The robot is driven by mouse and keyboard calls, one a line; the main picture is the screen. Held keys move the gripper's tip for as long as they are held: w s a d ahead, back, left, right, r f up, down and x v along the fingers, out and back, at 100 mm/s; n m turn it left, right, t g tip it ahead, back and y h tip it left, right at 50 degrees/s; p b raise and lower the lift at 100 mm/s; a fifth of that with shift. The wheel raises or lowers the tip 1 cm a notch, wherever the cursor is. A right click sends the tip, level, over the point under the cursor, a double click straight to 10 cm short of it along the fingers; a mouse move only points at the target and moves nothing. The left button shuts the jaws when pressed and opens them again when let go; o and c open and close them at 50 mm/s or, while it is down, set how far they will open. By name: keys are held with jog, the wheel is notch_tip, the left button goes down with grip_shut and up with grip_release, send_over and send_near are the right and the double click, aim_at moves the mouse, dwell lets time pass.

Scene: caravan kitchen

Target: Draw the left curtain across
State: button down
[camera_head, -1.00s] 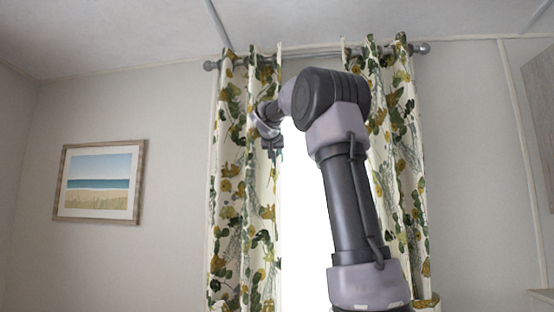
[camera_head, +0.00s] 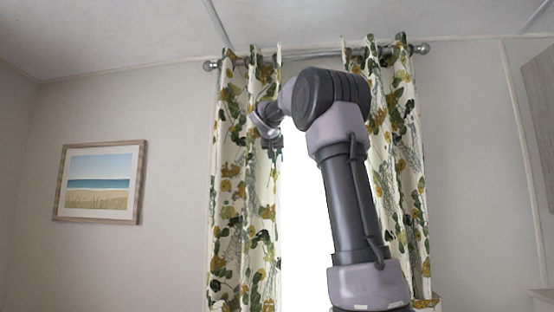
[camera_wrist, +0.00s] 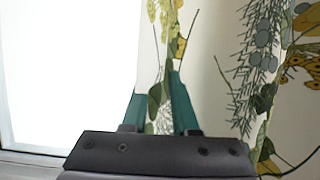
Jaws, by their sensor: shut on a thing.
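The left curtain (camera_head: 230,200), cream with green and yellow leaves, hangs gathered at the left side of the bright window (camera_head: 303,215). My gripper (camera_head: 272,142) is at the curtain's inner edge, in its upper half, and partly hidden behind my wrist. In the wrist view my gripper (camera_wrist: 160,95) has its green fingers on either side of a fold of the left curtain (camera_wrist: 215,75), shut on it. The window glass shows bright at the left of that view (camera_wrist: 70,60).
The right curtain (camera_head: 408,160) hangs gathered at the window's right side, partly behind my arm. A curtain rod (camera_head: 312,54) with round end knobs runs above both. A framed beach picture (camera_head: 99,182) hangs on the left wall.

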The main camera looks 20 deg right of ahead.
dwell(0.5)
jog(key=s+d, duration=0.6)
jog(key=d, duration=0.4)
jog(key=shift+s, duration=0.4)
jog(key=shift+d, duration=0.1)
jog(key=c, duration=0.7)
grip_release()
jog(key=shift+s+d, duration=0.1)
jog(key=v, duration=1)
jog(key=shift+s+a+r, duration=0.1)
jog(key=shift+s+a, duration=0.15)
jog(key=shift+a, duration=0.1)
